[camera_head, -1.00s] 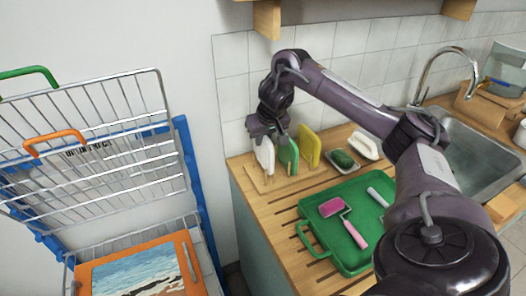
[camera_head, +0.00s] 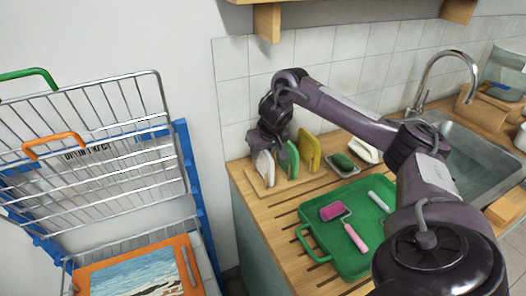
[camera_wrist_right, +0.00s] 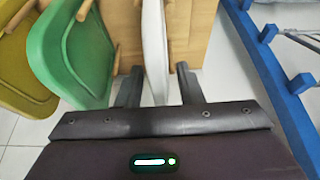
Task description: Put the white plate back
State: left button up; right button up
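The white plate (camera_head: 265,168) stands on edge at the left end of a wooden peg rack (camera_head: 293,182) on the counter. My right gripper (camera_head: 269,149) is over its top, pointing down, and hides the upper edge. In the right wrist view the white plate (camera_wrist_right: 154,45) runs between the two fingers of my right gripper (camera_wrist_right: 160,88). The fingers are apart, with a gap on each side of the plate. My left gripper is not in view.
A green plate (camera_head: 292,160) and a yellow plate (camera_head: 309,150) stand in the same rack, to the right. A green tray (camera_head: 318,236) with a pink-handled roller (camera_head: 356,238) lies in front. A wire rack trolley (camera_head: 100,178) is at left, a sink (camera_head: 475,155) at right.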

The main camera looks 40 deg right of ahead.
jog(key=shift+s+r, duration=0.1)
jog(key=shift+r, duration=0.35)
jog(key=p+v, duration=0.5)
jog(key=v, duration=0.5)
jog(key=shift+r+p, duration=0.2)
jog(key=shift+p, duration=0.15)
jog(key=shift+s+a+r+p, duration=0.1)
jog(key=shift+s+r+p, duration=0.15)
jog(key=shift+r+p, duration=0.15)
jog(key=shift+f, duration=0.1)
